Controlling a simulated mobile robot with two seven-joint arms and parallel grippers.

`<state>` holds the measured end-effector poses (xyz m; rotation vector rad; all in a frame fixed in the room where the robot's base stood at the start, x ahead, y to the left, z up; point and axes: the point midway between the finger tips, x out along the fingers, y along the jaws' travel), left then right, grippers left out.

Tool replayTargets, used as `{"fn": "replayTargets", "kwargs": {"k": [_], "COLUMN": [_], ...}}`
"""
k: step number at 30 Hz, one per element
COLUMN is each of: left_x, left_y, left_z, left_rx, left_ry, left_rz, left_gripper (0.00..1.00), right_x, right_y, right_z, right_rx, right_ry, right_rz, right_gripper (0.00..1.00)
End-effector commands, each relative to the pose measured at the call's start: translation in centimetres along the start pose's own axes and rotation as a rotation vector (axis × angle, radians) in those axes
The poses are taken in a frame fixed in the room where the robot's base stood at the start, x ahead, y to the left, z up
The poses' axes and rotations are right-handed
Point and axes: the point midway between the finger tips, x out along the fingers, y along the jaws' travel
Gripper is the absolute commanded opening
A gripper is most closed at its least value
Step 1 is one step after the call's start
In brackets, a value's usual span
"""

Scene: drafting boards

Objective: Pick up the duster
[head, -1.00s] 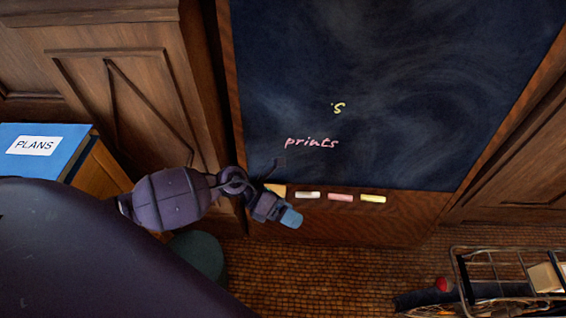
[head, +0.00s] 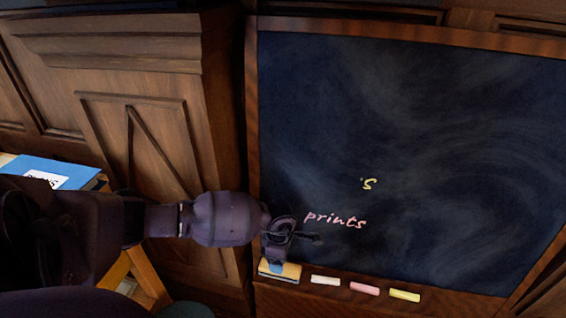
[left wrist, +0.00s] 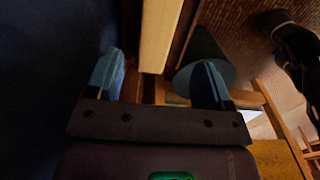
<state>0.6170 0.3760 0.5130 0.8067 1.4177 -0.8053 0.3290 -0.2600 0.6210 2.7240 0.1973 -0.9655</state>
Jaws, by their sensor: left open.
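The duster (head: 292,272) is a small tan block at the left end of the chalk ledge under the blackboard. My left gripper (head: 276,265) is right at it, in front of the board, with a blue fingertip covering part of it. In the left wrist view, a long tan block that looks like the duster (left wrist: 158,35) lies ahead, between the lines of the two blue fingers, with gaps on both sides. The left gripper (left wrist: 160,80) is open there. Contact with the duster cannot be told. My right gripper is not in view.
White (head: 325,281), pink (head: 364,289) and yellow chalk (head: 404,295) lie right of the duster on the ledge (head: 450,305). The blackboard (head: 430,130) rises behind, with chalk writing. A dark green round object (left wrist: 205,55) is below.

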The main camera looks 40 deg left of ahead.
Motion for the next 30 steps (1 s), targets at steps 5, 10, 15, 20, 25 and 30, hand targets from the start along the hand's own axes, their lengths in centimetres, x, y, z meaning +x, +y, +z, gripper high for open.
{"fn": "replayTargets", "kwargs": {"k": [5, 10, 15, 20, 25, 30], "left_x": [2.0, 4.2, 6.3, 6.9, 6.7, 6.7], "left_y": [-0.1, 0.0, 0.2, 0.4, 0.6, 0.6], "left_z": [-0.1, -0.2, -0.3, -0.2, -0.2, -0.2], "left_rx": [0.000, -0.002, -0.002, 0.000, 0.000, 0.000], "left_ry": [0.002, 0.002, 0.002, 0.000, -0.001, -0.001], "left_rz": [-0.003, -0.009, -0.008, -0.003, 0.001, 0.000], "left_gripper": [0.74, 0.74, 0.74, 0.74, 0.74, 0.56], "right_x": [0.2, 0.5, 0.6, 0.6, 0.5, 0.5], "right_y": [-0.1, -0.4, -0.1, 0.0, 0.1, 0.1], "right_z": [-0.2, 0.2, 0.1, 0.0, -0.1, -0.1], "right_rx": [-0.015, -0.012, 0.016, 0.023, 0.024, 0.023], "right_ry": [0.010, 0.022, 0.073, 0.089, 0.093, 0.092], "right_rz": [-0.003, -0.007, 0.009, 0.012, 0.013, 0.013], "right_gripper": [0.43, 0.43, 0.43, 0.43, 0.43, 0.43]}}
